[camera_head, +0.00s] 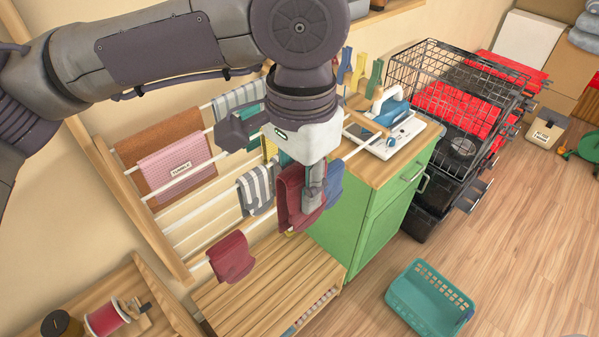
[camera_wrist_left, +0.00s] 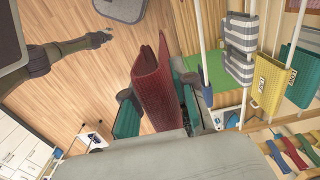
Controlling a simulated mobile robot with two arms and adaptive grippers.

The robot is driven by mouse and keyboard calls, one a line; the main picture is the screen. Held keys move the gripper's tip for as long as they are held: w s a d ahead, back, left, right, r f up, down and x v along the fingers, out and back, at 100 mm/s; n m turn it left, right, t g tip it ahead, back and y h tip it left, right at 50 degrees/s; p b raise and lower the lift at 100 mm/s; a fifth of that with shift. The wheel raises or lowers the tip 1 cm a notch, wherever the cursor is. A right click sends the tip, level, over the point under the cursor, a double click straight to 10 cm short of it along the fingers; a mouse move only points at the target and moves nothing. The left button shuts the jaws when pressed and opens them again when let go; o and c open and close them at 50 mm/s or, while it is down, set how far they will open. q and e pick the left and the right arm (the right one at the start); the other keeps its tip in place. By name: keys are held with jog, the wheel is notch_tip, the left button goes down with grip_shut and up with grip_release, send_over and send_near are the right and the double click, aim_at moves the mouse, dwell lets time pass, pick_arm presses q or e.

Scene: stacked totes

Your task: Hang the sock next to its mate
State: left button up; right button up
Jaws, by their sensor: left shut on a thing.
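A dark red sock (camera_head: 293,203) hangs folded from my left gripper (camera_head: 313,193), which is shut on it at the front of the drying rack. The held sock also shows between the fingers in the left wrist view (camera_wrist_left: 150,92). A matching dark red sock (camera_head: 231,257) hangs over the front rod of the rack, lower left of the gripper and apart from it. I cannot tell whether the held sock touches a rod. My right arm (camera_wrist_left: 50,58) shows in the left wrist view, its gripper small and unclear.
The rack also bears a grey striped sock (camera_head: 257,188), a pink towel (camera_head: 175,164) and a brown towel (camera_head: 150,150). A wooden slatted bench (camera_head: 265,285) is below. A green cabinet (camera_head: 375,215) with an iron (camera_head: 391,108) stands right. A teal basket (camera_head: 430,300) is on the floor.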

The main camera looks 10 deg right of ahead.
aim_at(272, 213)
pick_arm(q)
jog(key=w, duration=0.1)
jog(key=w+a, duration=0.1)
jog(key=shift+w+f, duration=0.2)
jog(key=shift+w, duration=0.1)
jog(key=shift+w+a+r, duration=0.15)
jog(key=shift+w+a, duration=0.2)
jog(key=shift+a, duration=0.25)
jog(key=w+a+f, duration=0.2)
jog(key=w+f, duration=0.1)
jog(key=shift+f, duration=0.2)
jog(key=shift+f+b, duration=1.95)
jog(key=shift+f, duration=4.4)
pick_arm(e)
jog(key=shift+w+f, duration=0.15)
jog(key=shift+f, duration=0.85)
jog(key=shift+w+f, duration=0.1)
jog(key=shift+f, duration=0.9)
